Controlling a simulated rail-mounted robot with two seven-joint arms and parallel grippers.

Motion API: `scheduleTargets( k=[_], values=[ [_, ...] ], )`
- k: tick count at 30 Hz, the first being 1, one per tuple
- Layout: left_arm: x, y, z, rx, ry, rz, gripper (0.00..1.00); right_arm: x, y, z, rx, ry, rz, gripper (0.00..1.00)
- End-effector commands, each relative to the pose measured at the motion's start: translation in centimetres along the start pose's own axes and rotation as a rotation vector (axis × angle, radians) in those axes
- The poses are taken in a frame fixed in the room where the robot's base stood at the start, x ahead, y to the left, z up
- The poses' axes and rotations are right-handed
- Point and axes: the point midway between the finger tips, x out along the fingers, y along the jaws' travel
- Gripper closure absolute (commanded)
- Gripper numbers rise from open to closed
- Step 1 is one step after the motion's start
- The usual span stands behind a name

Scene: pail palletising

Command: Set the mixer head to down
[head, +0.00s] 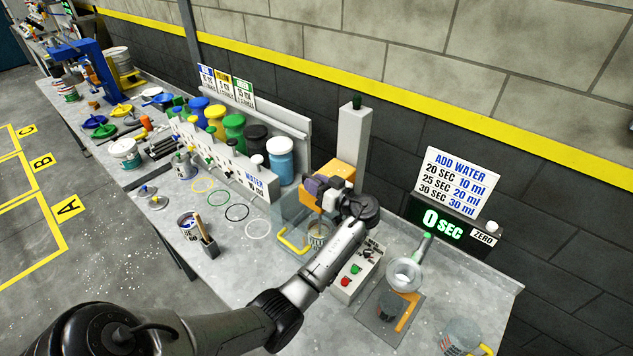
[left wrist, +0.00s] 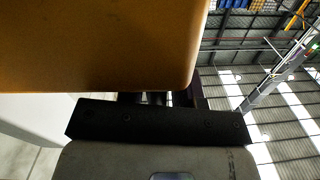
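The mixer has a pale upright column (head: 352,140) with a green-topped knob. Its orange head (head: 341,173) sits on the column's front side, above a small pail (head: 318,236) behind a clear guard with a yellow handle. My left gripper (head: 318,188) is at the head's front, partly covering it. In the left wrist view the head's orange surface (left wrist: 100,45) fills the upper left, close to the gripper's dark body (left wrist: 155,122). The fingertips are mostly hidden, so I cannot tell whether they are open or touch the head. My right gripper is out of view.
A control box (head: 352,278) with red and green buttons stands by my forearm. Colour dispensers (head: 233,128) line the back left. Coloured rings (head: 237,212) lie on the bench.

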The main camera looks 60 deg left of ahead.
Motion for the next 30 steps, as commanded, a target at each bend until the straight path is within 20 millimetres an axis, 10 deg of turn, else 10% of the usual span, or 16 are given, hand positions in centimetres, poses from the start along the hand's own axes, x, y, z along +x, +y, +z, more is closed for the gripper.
scheduleTargets(
  k=[14, 30],
  values=[
    [-1.2, 0.1, -0.2, -0.008, 0.001, 0.003, 0.6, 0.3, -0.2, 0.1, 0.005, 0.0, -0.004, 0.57],
    [-11.0, 0.1, -0.1, -0.007, 0.001, 0.002, 0.6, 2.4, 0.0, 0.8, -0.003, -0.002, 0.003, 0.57]
  ],
)
